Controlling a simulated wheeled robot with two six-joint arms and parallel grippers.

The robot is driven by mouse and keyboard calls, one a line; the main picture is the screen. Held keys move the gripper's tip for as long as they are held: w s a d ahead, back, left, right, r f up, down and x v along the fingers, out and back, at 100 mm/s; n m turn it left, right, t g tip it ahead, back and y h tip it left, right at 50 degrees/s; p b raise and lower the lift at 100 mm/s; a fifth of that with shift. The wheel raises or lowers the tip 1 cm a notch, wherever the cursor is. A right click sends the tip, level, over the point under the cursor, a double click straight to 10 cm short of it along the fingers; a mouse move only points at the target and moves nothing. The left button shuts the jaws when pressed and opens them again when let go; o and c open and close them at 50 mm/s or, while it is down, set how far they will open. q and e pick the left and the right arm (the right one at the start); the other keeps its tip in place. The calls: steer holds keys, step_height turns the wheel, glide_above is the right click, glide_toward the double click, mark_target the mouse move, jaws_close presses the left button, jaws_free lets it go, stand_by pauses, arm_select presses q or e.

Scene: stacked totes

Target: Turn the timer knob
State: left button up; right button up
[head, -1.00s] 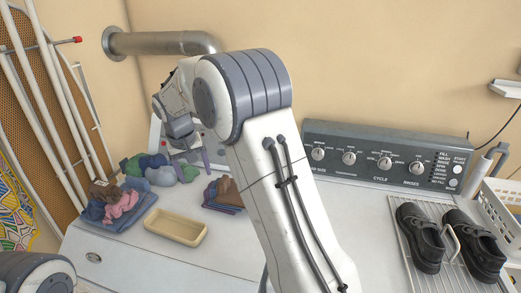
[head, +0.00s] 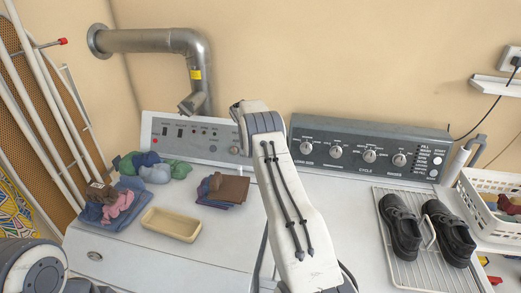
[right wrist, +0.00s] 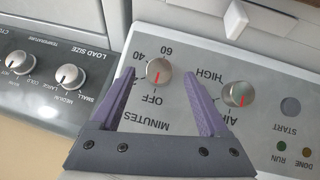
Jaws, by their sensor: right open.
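The timer knob (right wrist: 158,72) is round and silver with a red mark that points toward OFF, on a light panel marked MINUTES in the right wrist view. My right gripper (right wrist: 157,77) is open, with one purple finger on each side of this knob; whether they touch it I cannot tell. A second silver knob (right wrist: 238,95), marked HIGH and AIR, is just beyond the right finger. In the head view the light control panel (head: 185,135) is at the back, and my right arm hides the gripper and its right end. My left gripper is out of view.
A dark panel with several knobs (head: 369,155) stands close right of the light panel. Folded cloths (head: 228,188), a cream tray (head: 172,224), rolled socks (head: 155,172) and a rack (head: 398,272) with black shoes (head: 400,228) lie on the machines. A metal pipe (head: 150,41) hangs behind.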

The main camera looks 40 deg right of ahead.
steer(key=shift+x, duration=1.25)
jaws_close()
steer(key=shift+d+f+m+t+y+b, duration=0.1)
steer(key=shift+m+t+y+b, duration=0.3)
steer(key=shift+m+b, duration=0.5)
steer(key=m+t+y+b, duration=0.1)
steer(key=m+b, duration=0.1)
steer(key=b, duration=0.1)
steer(key=m+t+y+b, duration=0.1)
steer(key=t+b, duration=0.1)
steer(key=b, duration=0.2)
steer(key=m+t+b, duration=0.1)
steer(key=m+b, duration=0.1)
steer(key=b, duration=0.2)
steer(key=shift+s+d+f+m+t+y, duration=0.1)
steer(key=shift+s+d+m+t+y, duration=0.1)
steer(key=shift+s+m+t+y, duration=0.15)
steer(key=shift+m+t+b, duration=0.35)
steer(key=shift+b, duration=0.85)
steer(key=shift+w, duration=0.1)
jaws_free()
steer(key=shift+a, duration=0.1)
